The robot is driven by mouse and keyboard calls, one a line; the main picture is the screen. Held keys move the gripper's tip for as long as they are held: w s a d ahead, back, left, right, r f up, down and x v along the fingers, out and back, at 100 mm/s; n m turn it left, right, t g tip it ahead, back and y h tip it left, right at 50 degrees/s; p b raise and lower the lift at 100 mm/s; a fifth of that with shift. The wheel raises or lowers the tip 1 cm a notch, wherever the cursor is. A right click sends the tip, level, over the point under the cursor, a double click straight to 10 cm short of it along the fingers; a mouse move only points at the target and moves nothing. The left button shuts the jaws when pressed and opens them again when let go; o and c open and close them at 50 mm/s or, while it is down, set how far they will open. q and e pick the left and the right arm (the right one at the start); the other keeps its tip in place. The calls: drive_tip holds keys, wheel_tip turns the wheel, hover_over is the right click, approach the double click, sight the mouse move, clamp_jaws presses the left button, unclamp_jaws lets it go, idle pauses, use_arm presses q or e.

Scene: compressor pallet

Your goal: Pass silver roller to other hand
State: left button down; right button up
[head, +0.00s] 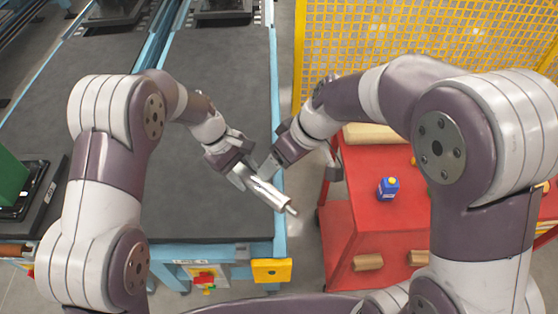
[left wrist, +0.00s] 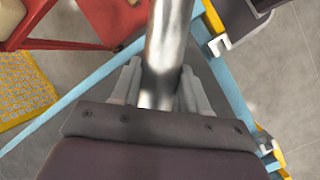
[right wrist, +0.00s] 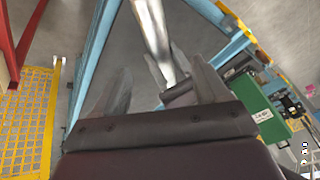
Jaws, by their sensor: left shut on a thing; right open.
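The silver roller (head: 268,190) is a shiny metal cylinder with a thin end pin, tilted down to the right over the table's right edge. My left gripper (head: 246,176) is shut on its upper-left end. In the left wrist view the roller (left wrist: 168,45) runs up between the two fingers (left wrist: 158,92). My right gripper (head: 300,170) is open, just up and right of the roller, with one finger close to it. In the right wrist view the roller (right wrist: 153,30) lies toward the right finger, beyond the open fingers (right wrist: 160,88); whether they touch is unclear.
A dark-topped table with a blue frame (head: 205,130) lies under the left arm. A red cart (head: 345,225) stands at right, carrying a blue bottle (head: 388,188). A yellow mesh fence (head: 400,40) stands behind it. Grey floor shows between table and cart.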

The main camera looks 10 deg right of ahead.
sight(261, 185)
drive_tip(key=shift+s+a+f, duration=0.1)
drive_tip(key=shift+s+f, duration=0.05)
drive_tip(key=shift+f, duration=0.25)
drive_tip(key=x, duration=1.1)
use_arm(q)
drive_tip(key=shift+d, duration=0.1)
use_arm(e)
drive_tip(key=shift+a, duration=0.1)
clamp_jaws()
use_arm(q)
drive_tip(key=shift+c, duration=2.4)
unclamp_jaws()
